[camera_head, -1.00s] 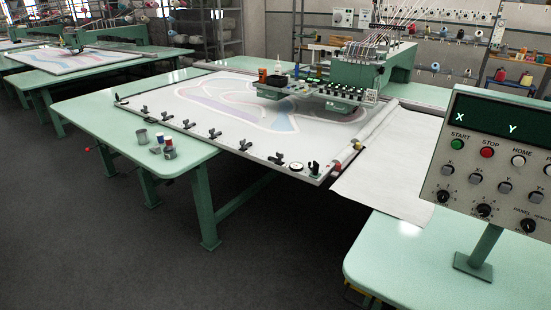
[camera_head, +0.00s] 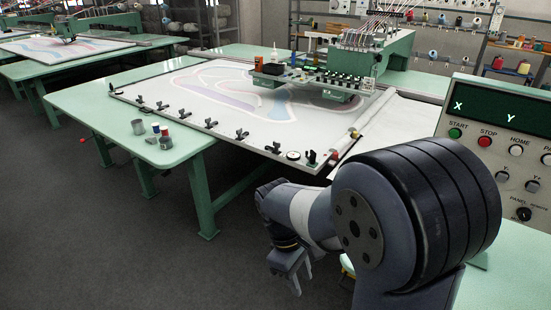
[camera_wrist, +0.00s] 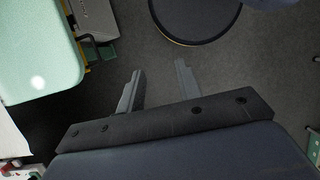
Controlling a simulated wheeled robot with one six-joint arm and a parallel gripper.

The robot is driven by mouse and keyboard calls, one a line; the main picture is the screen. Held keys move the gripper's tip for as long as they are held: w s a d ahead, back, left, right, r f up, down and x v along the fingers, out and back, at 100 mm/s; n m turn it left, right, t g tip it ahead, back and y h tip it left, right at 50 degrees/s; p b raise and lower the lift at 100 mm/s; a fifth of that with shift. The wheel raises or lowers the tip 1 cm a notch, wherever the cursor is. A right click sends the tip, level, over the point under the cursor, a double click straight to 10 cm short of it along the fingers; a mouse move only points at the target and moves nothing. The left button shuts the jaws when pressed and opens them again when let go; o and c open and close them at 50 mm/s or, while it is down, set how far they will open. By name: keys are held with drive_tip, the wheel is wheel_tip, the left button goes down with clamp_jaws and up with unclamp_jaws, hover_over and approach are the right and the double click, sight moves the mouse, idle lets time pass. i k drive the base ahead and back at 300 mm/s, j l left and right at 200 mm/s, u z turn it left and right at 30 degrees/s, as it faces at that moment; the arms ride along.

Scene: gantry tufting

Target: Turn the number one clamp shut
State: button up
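Several black clamps sit in a row along the near edge of the white frame (camera_head: 190,119). I cannot read any numbers, so I cannot tell which is number one, nor whether each is shut. My gripper (camera_head: 292,284) is low in front of the table, over the floor and apart from the clamps. In the wrist view my gripper (camera_wrist: 158,80) has its two fingers apart with only floor between them.
A control panel (camera_head: 510,150) with buttons and knobs stands at the right. Small cans (camera_head: 165,142) stand on the green table (camera_head: 75,110) at the left. The tufting head (camera_head: 345,66) is over the cloth. The dark floor (camera_head: 120,250) at the left is clear.

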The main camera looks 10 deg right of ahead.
sight(277, 146)
drive_tip(key=i, duration=0.65)
drive_tip(key=i+j+z, duration=0.1)
drive_tip(key=i, duration=0.6)
drive_tip(key=i+j, duration=0.15)
drive_tip(key=i, duration=0.5)
drive_tip(key=i+j+z, duration=0.1)
drive_tip(key=i, duration=0.55)
